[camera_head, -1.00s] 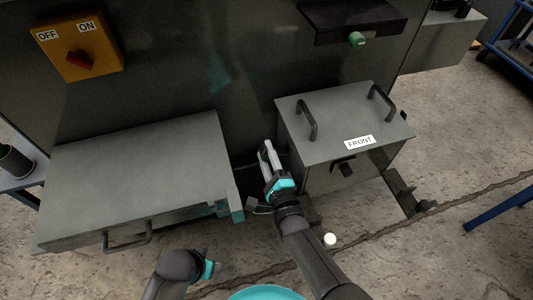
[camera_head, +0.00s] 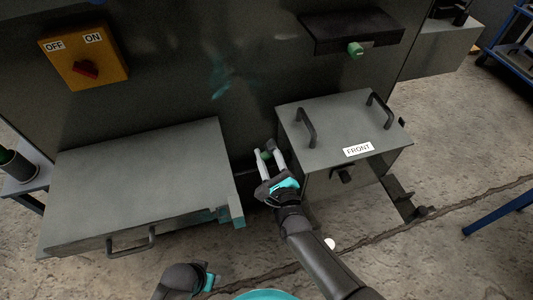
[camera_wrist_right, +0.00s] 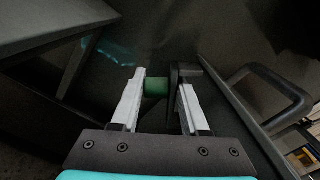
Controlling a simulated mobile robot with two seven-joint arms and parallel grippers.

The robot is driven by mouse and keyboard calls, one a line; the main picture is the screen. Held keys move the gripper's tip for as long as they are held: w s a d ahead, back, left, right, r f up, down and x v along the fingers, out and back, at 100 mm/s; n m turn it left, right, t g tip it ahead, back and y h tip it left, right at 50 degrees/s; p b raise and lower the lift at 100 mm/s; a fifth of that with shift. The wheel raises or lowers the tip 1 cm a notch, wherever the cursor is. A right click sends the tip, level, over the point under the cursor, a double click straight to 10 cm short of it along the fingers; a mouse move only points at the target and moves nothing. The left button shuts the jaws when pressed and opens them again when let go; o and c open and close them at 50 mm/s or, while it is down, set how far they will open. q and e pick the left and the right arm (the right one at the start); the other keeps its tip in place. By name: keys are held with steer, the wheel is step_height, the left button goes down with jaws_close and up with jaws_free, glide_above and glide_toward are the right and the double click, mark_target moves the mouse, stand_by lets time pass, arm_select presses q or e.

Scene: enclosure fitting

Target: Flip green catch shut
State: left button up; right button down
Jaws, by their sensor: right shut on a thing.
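The green catch (camera_wrist_right: 156,88) shows in the right wrist view as a short green cylinder beside a dark block, against the dark cabinet. It shows small in the head view (camera_head: 266,155), left of the box marked FRONT. My right gripper (camera_head: 265,151) has its two pale fingers on either side of it. In the right wrist view my right gripper (camera_wrist_right: 162,85) is shut on the catch, its fingers held apart by the green part and the dark block. My left gripper (camera_head: 208,277) is low in the head view, away from the catch; its jaws are unclear.
The grey box marked FRONT (camera_head: 335,125), with two black handles, stands close right of my right gripper. A grey handled case (camera_head: 140,180) lies to the left. A yellow OFF/ON switch (camera_head: 83,55) and a dark ledge with a green knob (camera_head: 355,48) are on the cabinet (camera_head: 210,60).

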stand_by(0.5)
steer(key=c, duration=0.6)
jaws_free()
steer(key=shift+o, duration=0.2)
steer(key=shift+s+d, duration=0.1)
steer(key=shift+s, duration=0.15)
arm_select(q)
steer(key=s+a+f+p, duration=0.3)
steer(key=s+f, duration=0.1)
steer(key=f, duration=0.1)
steer(key=shift+a+f, duration=0.15)
steer(key=shift+a, duration=0.15)
arm_select(e)
steer(key=v, duration=1.4)
steer(key=shift+s, duration=0.4)
steer(key=shift+d, duration=0.1)
